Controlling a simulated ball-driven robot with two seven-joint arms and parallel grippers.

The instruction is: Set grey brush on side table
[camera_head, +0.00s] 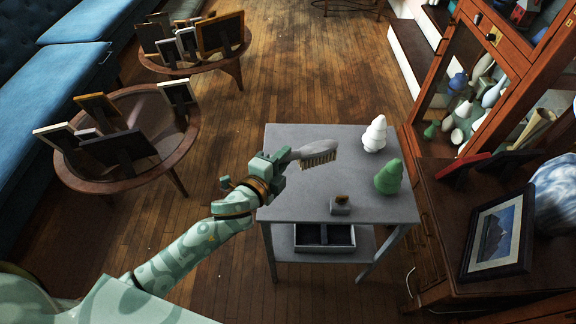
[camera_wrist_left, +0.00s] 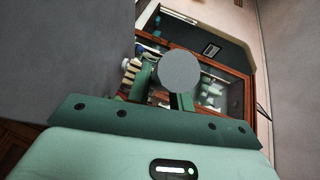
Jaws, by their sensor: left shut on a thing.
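The grey brush (camera_head: 316,151) has a grey back and pale bristles facing down. My left gripper (camera_head: 279,165) is shut on its handle and holds it over the left part of the grey side table (camera_head: 300,200). I cannot tell for sure whether the bristles touch the table top. In the left wrist view, the round grey end of the brush (camera_wrist_left: 180,70) hides much of the jaws, and bristles show to its left. My right gripper is not in view.
On the side table stand a white tree figure (camera_head: 375,134), a green tree figure (camera_head: 389,177) and a small grey block (camera_head: 341,206). A tray (camera_head: 325,248) sits on its lower shelf. The table's middle is clear. A wooden cabinet (camera_head: 440,200) stands at right.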

